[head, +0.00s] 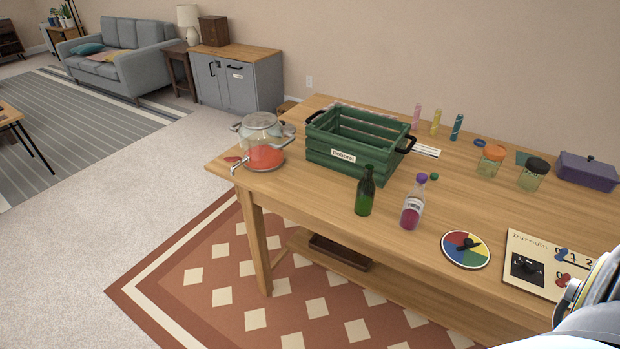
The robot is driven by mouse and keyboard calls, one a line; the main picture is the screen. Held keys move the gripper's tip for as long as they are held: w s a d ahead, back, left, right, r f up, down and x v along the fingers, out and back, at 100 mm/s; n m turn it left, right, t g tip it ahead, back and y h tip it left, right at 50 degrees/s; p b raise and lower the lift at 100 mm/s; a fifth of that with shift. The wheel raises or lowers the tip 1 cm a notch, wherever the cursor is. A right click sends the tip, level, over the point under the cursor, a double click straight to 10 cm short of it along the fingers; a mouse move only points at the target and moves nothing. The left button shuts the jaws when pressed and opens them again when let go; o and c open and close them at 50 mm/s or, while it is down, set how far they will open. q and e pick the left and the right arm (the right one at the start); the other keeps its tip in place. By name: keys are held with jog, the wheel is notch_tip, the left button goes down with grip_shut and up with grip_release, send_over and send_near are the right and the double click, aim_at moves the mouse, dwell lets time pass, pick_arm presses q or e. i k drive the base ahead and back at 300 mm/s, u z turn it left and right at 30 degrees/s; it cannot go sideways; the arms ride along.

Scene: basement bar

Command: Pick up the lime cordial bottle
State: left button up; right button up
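A dark green glass bottle (364,196) stands upright near the front edge of the wooden table, in front of the green crate. To its right stands a clear bottle (411,211) with a purple cap, a white label and pink-red contents. The label is too small to read, and I cannot tell for sure which bottle is the lime cordial; the green one fits by colour. Nothing holds either bottle. Neither gripper shows; only a part of my own body appears at the lower right edge.
A green slatted crate (338,168) and a glass dispenser with red liquid (264,157) stand on the wooden table (316,213). A colour spinner disc (465,250), a game board (540,262), two jars and a purple box (587,173) lie to the right.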

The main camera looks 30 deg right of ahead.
aim_at(366, 187)
jog(key=z, duration=0.15)
jog(key=i, duration=0.85)
jog(key=z, duration=0.65)
